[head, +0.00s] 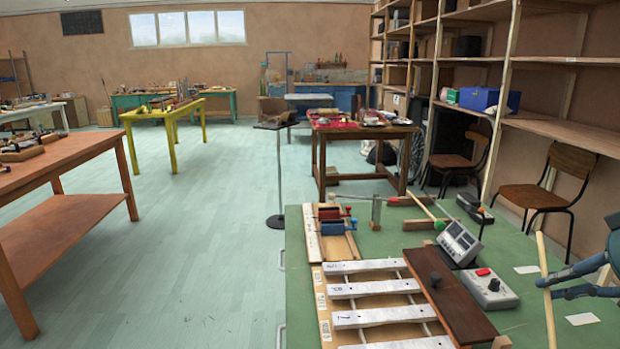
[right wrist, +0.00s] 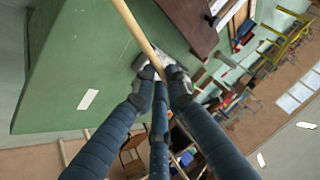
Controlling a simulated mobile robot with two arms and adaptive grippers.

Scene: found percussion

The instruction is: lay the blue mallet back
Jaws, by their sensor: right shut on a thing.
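My right gripper (head: 546,288), at the right edge of the head view, is shut on a pale wooden stick (head: 549,318). The stick stands steeply over the green table (head: 385,243) and runs out of the bottom of the picture. No blue head shows on it, so I cannot tell its colour. In the right wrist view the fingers (right wrist: 164,74) close around the same stick (right wrist: 133,27). A mallet with a green head (head: 440,226) lies at the back of the table. My left gripper is not in view.
Metal bars (head: 375,287) on a wooden frame fill the front left of the table. A dark brown board (head: 455,300), a grey meter (head: 459,243) and a grey box with a red button (head: 487,288) stand nearby. White cards (head: 582,319) lie on clear green surface at right.

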